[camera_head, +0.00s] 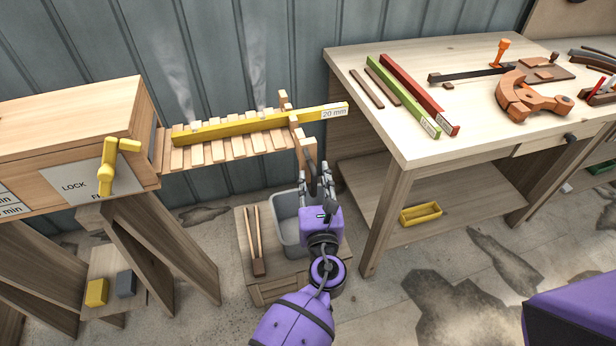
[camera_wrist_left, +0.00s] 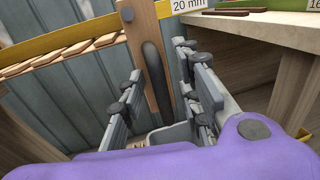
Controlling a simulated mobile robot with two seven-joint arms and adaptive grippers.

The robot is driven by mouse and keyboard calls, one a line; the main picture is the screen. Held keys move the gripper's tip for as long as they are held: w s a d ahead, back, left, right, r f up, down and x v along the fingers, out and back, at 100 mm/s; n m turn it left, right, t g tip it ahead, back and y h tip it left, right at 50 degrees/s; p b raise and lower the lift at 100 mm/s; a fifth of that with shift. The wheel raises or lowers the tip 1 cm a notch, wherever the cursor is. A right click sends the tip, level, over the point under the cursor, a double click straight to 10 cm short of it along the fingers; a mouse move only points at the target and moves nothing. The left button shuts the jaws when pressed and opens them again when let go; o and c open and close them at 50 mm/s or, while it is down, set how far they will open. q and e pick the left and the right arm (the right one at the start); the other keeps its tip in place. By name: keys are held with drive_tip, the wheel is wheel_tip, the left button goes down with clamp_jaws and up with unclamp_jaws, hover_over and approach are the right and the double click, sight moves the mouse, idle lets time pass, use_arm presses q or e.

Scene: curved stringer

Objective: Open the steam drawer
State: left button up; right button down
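The steam drawer (camera_head: 235,147) is a slatted wooden tray standing well out of the wooden steam box (camera_head: 70,115). A yellow strip marked 20 mm (camera_head: 225,125) lies along it, with steam rising above. Its upright wooden end board (camera_head: 303,145) carries a dark curved handle (camera_wrist_left: 157,85). My left gripper (camera_head: 317,180) is just in front of the handle. In the left wrist view its fingers (camera_wrist_left: 158,100) are spread, with the handle between them and visible gaps beside it. My right gripper is not in view.
A yellow lever (camera_head: 108,165) sits by a LOCK label on the box. A grey bin (camera_head: 285,228) and wooden tongs (camera_head: 257,245) rest on a low stand below the drawer. A workbench (camera_head: 405,135) with coloured strips and a clamp stands close to the right.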

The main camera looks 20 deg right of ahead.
use_arm(q)
drive_tip(key=shift+s, duration=0.2)
drive_tip(key=s+a, duration=0.2)
drive_tip(key=s, duration=0.9)
drive_tip(key=shift+s+a, duration=0.2)
